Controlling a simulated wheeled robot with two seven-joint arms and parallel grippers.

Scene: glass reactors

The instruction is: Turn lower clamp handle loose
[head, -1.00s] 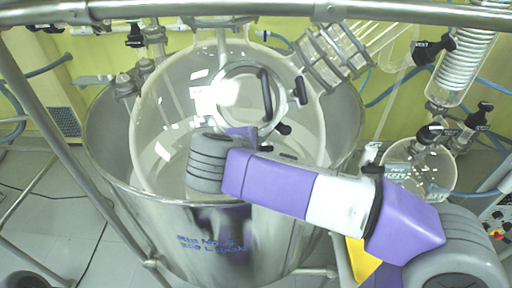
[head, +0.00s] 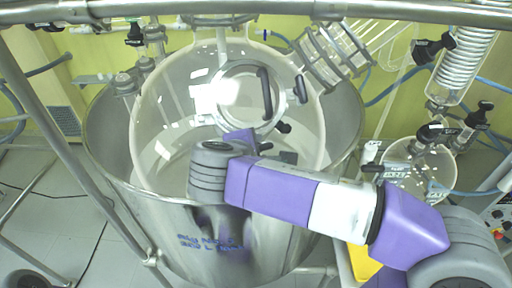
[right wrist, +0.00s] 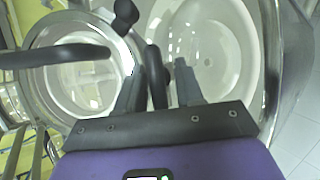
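The round glass lid with its metal clamp ring (head: 222,72) sits on the big glass vessel. A black knob (head: 284,127) stands at the ring's lower right; it also shows in the right wrist view (right wrist: 125,14). The lower clamp handle, a slim black lever (right wrist: 154,75), lies between the fingers of my right gripper (right wrist: 158,85). It is closer to the left finger; whether it touches cannot be told. The fingers are apart. In the head view my right gripper (head: 281,157) is small and dark below the ring. My left gripper is out of view.
The lid's black grip bar (head: 265,92) and another clamp handle (head: 301,89) stand close above. A steel tub (head: 205,225) surrounds the vessel. Metal frame bars (head: 75,165) run at the left and top. Glass pipes (head: 335,55) and a smaller flask (head: 425,165) are at the right.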

